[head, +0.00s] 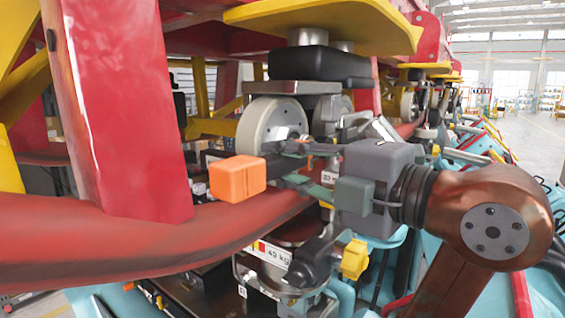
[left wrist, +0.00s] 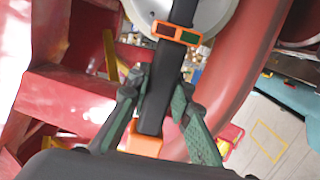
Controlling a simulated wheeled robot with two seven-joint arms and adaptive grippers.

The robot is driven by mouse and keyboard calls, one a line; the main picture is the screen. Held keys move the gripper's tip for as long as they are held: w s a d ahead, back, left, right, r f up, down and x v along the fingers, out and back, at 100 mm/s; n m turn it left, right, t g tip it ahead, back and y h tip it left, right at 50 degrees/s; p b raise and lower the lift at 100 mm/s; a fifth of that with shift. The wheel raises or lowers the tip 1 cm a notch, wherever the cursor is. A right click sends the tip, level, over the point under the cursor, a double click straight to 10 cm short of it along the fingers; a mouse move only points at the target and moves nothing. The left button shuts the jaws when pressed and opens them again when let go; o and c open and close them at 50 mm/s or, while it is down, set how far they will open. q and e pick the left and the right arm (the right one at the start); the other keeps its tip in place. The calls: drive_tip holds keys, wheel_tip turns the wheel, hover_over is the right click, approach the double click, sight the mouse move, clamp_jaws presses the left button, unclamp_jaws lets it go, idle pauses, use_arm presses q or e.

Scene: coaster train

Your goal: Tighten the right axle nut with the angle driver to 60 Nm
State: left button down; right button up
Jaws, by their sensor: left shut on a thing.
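The angle driver is held by my left gripper (head: 298,166), whose green-tipped fingers are shut on its dark handle. Its orange end block (head: 237,178) sticks out to the left in the head view. In the left wrist view the driver's black body (left wrist: 155,98) runs up between the fingers (left wrist: 157,88) to an orange band with red and green windows. Its far end passes in front of a pale wheel (left wrist: 207,14) and leaves the frame. That wheel (head: 268,122) also shows in the head view. I cannot make out the axle nut or whether the driver touches it. My right gripper is not in view.
A thick red rail tube (head: 160,245) runs just below the driver, and a red post (head: 125,110) stands at the left. A yellow plate (head: 325,22) hangs above the wheel. A yellow part (head: 355,258) and a weight label (head: 272,254) sit below.

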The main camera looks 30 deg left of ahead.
use_arm(q)
drive_tip(key=shift+a+r, duration=0.15)
drive_tip(key=shift+a, duration=0.55)
idle(2.0)
drive_tip(key=shift+d, duration=0.2)
